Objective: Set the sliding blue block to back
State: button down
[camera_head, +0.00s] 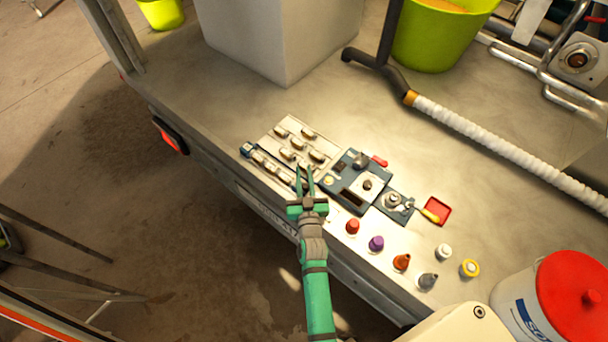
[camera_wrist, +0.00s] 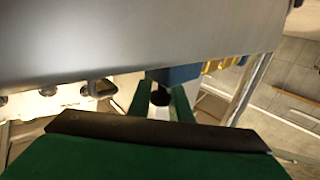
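My gripper (camera_head: 305,172) reaches over the near edge of the metal deck. Its two green fingers point away from the arm with a gap between them. In the wrist view, the fingers (camera_wrist: 161,103) stand apart, with a small dark round knob between or just beyond them. A blue part (camera_wrist: 180,74) shows just past the fingertips, partly covered by a large grey surface. In the head view, a narrow dark-blue strip (camera_head: 247,149) with silver pieces runs along the deck edge, left of the fingers. I cannot tell which part is the sliding block or whether the fingers touch it.
A plate of metal switches (camera_head: 288,143) lies beside the strip. A dark-blue panel (camera_head: 345,177) is right of my gripper. Coloured knobs, including a purple one (camera_head: 376,243), line the front. A large grey box (camera_head: 280,40) and white hose (camera_head: 500,146) are behind.

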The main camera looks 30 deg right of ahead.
jog(key=shift+s+d, duration=0.4)
jog(key=shift+s, duration=0.65)
jog(key=shift+s+d, duration=0.45)
jog(key=shift+s, duration=0.65)
jog(key=shift+s+d, duration=0.4)
jog(key=shift+s, duration=0.65)
jog(key=c, duration=1.7)
grip_release()
jog(key=shift+o, duration=0.2)
jog(key=v, duration=1)
jog(key=shift+s+a, duration=0.15)
jog(key=shift+s, duration=0.2)
jog(key=shift+f, duration=0.1)
